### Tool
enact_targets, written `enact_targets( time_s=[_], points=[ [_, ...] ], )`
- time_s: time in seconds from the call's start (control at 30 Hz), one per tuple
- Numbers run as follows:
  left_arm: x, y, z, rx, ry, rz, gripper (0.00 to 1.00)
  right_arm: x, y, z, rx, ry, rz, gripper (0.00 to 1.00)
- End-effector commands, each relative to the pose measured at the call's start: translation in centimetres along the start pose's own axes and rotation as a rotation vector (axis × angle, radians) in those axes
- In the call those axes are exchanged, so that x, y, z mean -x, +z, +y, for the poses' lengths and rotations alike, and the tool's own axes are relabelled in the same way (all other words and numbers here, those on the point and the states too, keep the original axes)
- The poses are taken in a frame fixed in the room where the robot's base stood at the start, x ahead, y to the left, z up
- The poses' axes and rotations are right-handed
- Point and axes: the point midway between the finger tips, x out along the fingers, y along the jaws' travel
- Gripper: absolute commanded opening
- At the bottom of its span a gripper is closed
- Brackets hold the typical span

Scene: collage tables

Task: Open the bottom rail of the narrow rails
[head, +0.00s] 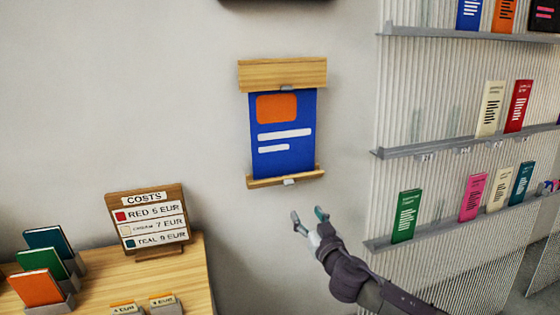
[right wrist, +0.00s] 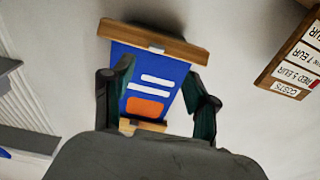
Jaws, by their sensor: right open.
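A blue poster (head: 283,140) with an orange block hangs on the wall between two narrow wooden rails. The top rail (head: 282,74) is the taller board. The bottom rail (head: 265,182) is a thin strip with a small grey clip (head: 289,182) at its middle. My right gripper (head: 307,213) is open and empty, below and slightly right of the bottom rail, apart from it. In the right wrist view the poster is upside down, with the bottom rail (right wrist: 180,46) at the top, beyond my open fingers (right wrist: 158,78). My left gripper is not in view.
A wooden table (head: 190,265) at the lower left holds a costs sign (head: 147,220) and several books in stands. At the right, grey shelves (head: 400,152) with colored booklets hang on a ribbed panel. The wall around the poster is clear.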

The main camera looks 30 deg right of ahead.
Motion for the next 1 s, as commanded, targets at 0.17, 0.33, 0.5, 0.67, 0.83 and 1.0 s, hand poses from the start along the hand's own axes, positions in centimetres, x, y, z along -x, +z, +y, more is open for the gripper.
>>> enact_targets(
  time_s=[0.17,0.33,0.5,0.67,0.83,1.0],
  points=[
    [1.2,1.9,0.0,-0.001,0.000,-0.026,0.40,0.9,-1.4,0.5,-0.008,0.025,-0.001,0.58],
    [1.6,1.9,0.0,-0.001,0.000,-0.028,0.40,-0.7,-1.5,0.6,-0.010,0.028,0.001,0.58],
    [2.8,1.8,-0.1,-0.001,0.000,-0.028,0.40,-4.1,-1.7,0.7,-0.010,0.029,0.002,0.58],
    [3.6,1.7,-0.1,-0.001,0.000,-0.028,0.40,-7.3,-1.7,0.8,-0.010,0.029,0.002,0.58],
    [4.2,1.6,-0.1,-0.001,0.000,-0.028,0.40,-10.2,-1.5,0.8,-0.009,0.028,0.001,0.58],
    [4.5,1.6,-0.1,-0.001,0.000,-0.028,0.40,-12.0,-1.3,0.9,-0.010,0.027,0.000,0.58]
  ],
)
